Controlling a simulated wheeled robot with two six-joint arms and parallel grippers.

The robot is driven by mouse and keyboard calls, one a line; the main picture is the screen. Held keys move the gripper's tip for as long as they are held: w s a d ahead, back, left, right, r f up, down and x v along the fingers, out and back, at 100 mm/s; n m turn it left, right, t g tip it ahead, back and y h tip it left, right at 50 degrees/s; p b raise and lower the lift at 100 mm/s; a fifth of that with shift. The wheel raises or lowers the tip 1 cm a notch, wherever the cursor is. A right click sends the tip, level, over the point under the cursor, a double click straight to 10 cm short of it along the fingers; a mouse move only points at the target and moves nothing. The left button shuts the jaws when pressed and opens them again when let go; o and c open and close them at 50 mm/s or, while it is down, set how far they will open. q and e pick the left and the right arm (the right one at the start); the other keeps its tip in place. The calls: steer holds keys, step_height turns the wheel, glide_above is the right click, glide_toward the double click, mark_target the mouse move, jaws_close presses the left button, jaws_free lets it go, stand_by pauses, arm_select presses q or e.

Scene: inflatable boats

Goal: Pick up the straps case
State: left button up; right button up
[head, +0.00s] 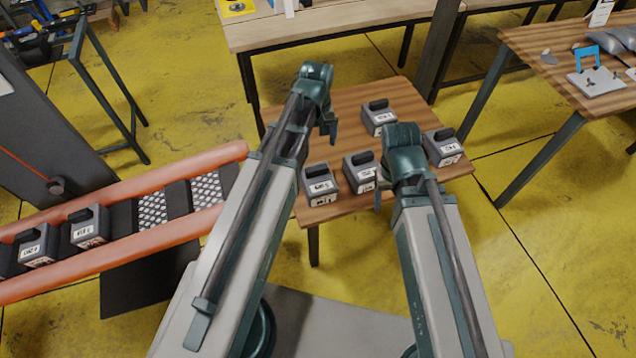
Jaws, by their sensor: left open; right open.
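Several dark grey cases with handles and white labels stand on the small wooden table: a back case (378,119), a front left case (320,184), a middle case (358,174) and a right case (443,148). The labels are too small to read, so I cannot tell which is the straps case. My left gripper (328,128) is open and empty over the table's left part, left of the back case. My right gripper (379,194) is open, beside the middle case in the picture; whether it touches is unclear. My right arm hides part of the table.
The small wooden table (345,105) stands ahead. An orange inflatable boat (165,178) at the left holds two more cases, a left one (37,246) and a right one (89,228). A long workbench (330,25) is behind, another table (545,75) at the right. Yellow floor is clear at lower right.

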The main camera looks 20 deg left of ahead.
arm_select(q)
steer(key=b, duration=0.7)
glide_above(318, 170)
step_height(318, 170, down, 8)
steer(key=shift+s+a+r, duration=0.1)
steer(key=shift+s, duration=0.05)
step_height(318, 170, down, 6)
steer(key=b, duration=0.5)
steer(key=shift+r+b, duration=0.25)
steer(key=shift+b, duration=0.05)
steer(key=shift+r, duration=0.1)
steer(key=shift+c, duration=0.2)
jaws_close()
